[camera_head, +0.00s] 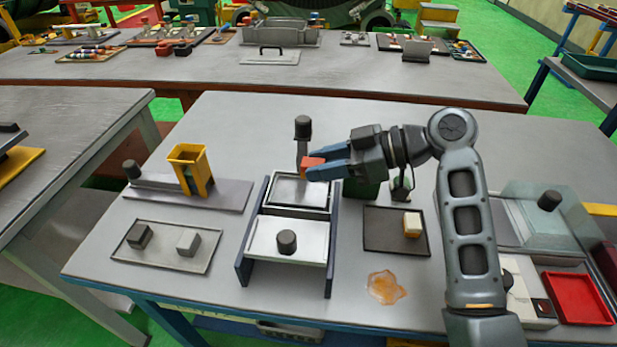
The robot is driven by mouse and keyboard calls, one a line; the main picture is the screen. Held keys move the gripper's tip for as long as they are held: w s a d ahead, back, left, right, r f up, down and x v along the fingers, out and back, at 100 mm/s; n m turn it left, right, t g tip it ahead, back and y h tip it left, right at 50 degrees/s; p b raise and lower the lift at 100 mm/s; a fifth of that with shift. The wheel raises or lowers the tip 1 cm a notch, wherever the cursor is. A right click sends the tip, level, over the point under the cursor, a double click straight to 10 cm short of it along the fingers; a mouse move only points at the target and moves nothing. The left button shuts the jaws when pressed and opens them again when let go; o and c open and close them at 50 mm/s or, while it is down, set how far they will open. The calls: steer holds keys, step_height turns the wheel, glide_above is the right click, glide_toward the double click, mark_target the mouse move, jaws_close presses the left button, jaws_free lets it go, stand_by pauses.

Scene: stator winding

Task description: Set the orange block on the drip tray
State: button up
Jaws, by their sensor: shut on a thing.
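My gripper (322,163) has blue fingers and is shut on the orange block (311,163). It holds the block above the back edge of a shallow grey tray with a dark rim (297,208), which sits between two dark blue side plates. This tray may be the drip tray; I cannot tell for certain. The block appears apart from the tray, but its exact height is hard to judge. My gripper comes in from the right, and its fingers partly hide the block.
A white plate with a dark knob (262,237) lies in front. A dark tray (385,247) holds a cream block (412,224). A left tray (204,264) holds two blocks. A yellow holder (187,153), a black-topped post (303,128) and an amber puddle (385,288) are nearby.

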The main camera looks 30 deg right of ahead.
mark_target(309, 193)
steer(key=shift+w+a+f, duration=0.85)
steer(key=shift+w+a, duration=0.05)
steer(key=shift+w, duration=0.15)
steer(key=shift+f+p, duration=0.5)
steer(key=shift+f, duration=1.3)
steer(key=shift+f, duration=0.1)
steer(key=shift+f+b, duration=0.15)
steer(key=shift+b, duration=0.15)
steer(key=o, duration=1)
steer(key=shift+o, duration=0.2)
steer(key=shift+p, duration=0.35)
